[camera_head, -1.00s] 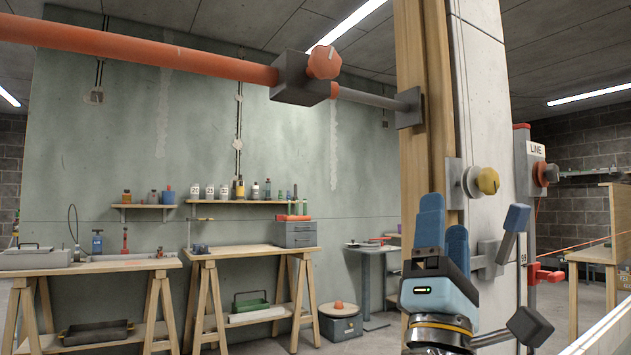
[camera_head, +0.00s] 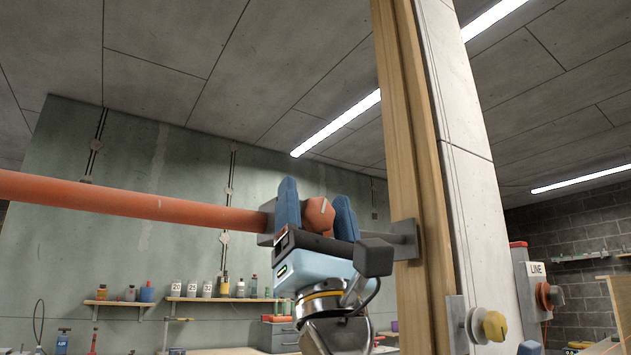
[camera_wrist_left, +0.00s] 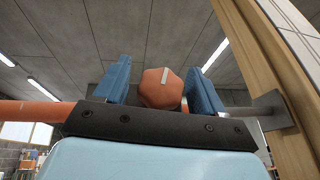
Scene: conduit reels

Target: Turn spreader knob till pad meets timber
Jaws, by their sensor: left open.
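The orange spreader knob (camera_head: 320,214), with a pale mark on its face, sits between the two blue fingers of my open left gripper (camera_head: 316,200). In the left wrist view the knob (camera_wrist_left: 162,88) shows between the fingers, with a visible gap at the left finger; the right finger is close, and I cannot tell if it touches. The orange spreader tube (camera_head: 130,200) runs in from the left. The grey pad (camera_head: 407,238) is at the upright timber (camera_head: 408,130); whether they touch is unclear. My right gripper is not in view.
A concrete column (camera_head: 465,190) stands right of the timber, with a yellow knob (camera_head: 494,326) low on it. A LINE box (camera_head: 536,285) is further right. Shelves with bottles (camera_head: 223,287) are on the back wall. Space above the tube is clear.

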